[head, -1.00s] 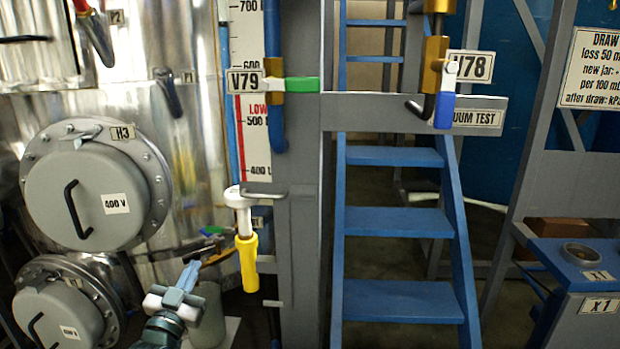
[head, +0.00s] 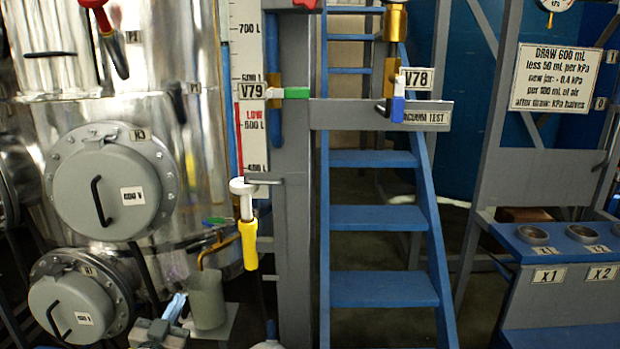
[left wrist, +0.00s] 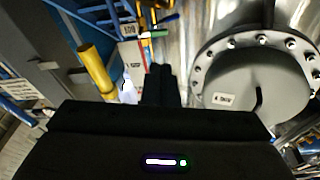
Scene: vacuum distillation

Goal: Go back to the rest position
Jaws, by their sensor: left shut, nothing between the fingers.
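My left gripper (head: 173,307) is low in the head view, left of centre. Its fingers are shut and hold nothing. In the left wrist view its dark fingers (left wrist: 160,85) are together, with the steel vessel and its round hatch beyond. In the head view the gripper is just left of a grey-green jar (head: 207,299) on a small stand; whether they touch cannot be told. My right gripper does not show.
A white fitting with a yellow handle (head: 249,245) hangs above and right of the gripper. Grey hatches (head: 107,195) on the steel vessel are at left. Blue steps (head: 375,218) stand in the middle. A blue bench (head: 520,247) with round holders is at right.

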